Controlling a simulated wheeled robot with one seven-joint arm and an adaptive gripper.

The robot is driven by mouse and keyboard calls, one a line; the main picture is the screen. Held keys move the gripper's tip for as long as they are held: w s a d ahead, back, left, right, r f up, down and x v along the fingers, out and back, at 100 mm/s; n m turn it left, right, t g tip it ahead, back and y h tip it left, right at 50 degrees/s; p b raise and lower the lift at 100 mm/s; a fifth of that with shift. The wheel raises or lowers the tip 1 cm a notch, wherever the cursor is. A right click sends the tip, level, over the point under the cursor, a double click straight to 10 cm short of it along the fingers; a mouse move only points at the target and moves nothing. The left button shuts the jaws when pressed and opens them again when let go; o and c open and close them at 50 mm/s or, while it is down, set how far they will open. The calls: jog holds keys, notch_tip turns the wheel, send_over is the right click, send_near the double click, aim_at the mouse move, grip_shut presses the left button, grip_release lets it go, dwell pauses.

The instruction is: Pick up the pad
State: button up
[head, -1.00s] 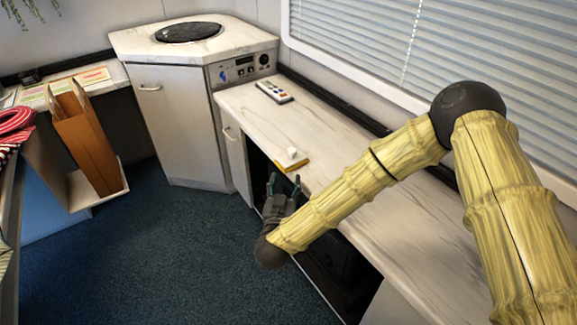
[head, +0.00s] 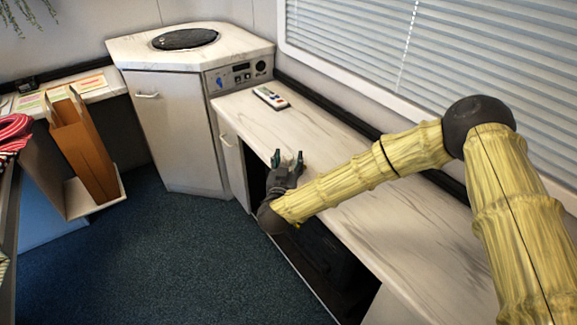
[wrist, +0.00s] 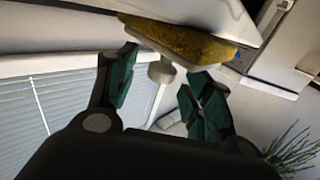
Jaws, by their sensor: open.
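The pad (wrist: 185,40) is yellow-brown at the top of the wrist view, with a pale upper part and a small white knob (wrist: 160,72). The white knob appears between the fingers. I cannot tell whether either finger touches it.
Window blinds (head: 470,60) line the right wall. A brown folder box (head: 85,155) stands at left. The blue carpet (head: 165,260) is clear.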

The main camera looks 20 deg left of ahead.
jog(key=shift+w+a, duration=0.15)
jog(key=shift+w, duration=0.85)
jog(key=c, duration=1.1)
